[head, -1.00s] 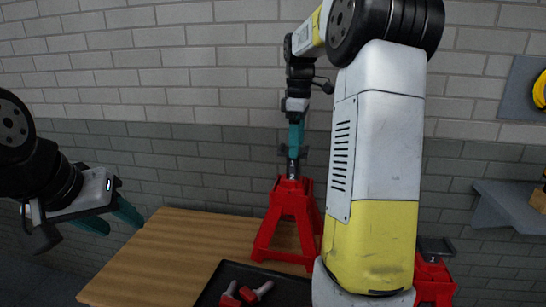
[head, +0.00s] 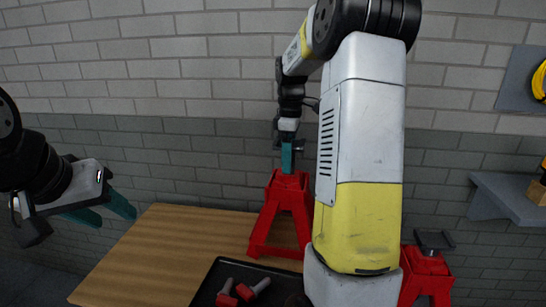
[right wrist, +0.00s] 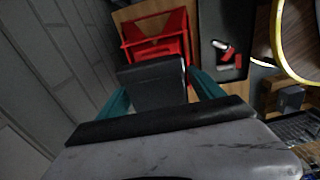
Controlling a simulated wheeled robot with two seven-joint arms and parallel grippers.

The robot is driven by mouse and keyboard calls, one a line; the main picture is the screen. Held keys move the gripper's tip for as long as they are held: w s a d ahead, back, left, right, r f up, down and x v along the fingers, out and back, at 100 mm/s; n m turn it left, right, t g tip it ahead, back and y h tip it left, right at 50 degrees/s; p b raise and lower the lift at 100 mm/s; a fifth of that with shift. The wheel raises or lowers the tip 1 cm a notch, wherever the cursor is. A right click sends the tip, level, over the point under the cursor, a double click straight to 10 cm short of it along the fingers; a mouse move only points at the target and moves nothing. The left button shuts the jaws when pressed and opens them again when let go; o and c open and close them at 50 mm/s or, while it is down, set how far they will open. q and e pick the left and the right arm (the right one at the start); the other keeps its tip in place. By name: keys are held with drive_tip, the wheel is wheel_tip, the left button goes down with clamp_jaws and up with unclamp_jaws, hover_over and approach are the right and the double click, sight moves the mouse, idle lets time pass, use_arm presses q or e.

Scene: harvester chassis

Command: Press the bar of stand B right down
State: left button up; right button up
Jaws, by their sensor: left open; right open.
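A red stand (head: 283,215) stands on the wooden table, and I see no letter on it. My right gripper (head: 287,163) points straight down at its top, with the teal fingertips close above the red frame. In the right wrist view, a dark block (right wrist: 152,85), seemingly the head of this stand's bar, lies between the open fingers of my right gripper (right wrist: 162,90). Whether they touch it is unclear. A second red stand (head: 427,277) with a dark bar head (head: 434,241) is partly hidden behind my right arm. My left gripper (head: 108,213) is open and empty, left of the table.
A black tray (head: 215,283) with red-headed bolts (head: 252,290) lies on the wooden table (head: 175,250) in front of the first stand. The table's left part is bare. A grey shelf (head: 503,195) is on the brick wall at right.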

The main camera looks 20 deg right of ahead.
clamp_jaws()
drive_tip(key=shift+f, duration=2.35)
unclamp_jaws()
drive_tip(key=shift+f, duration=0.1)
wheel_tip(320, 180, up, 8)
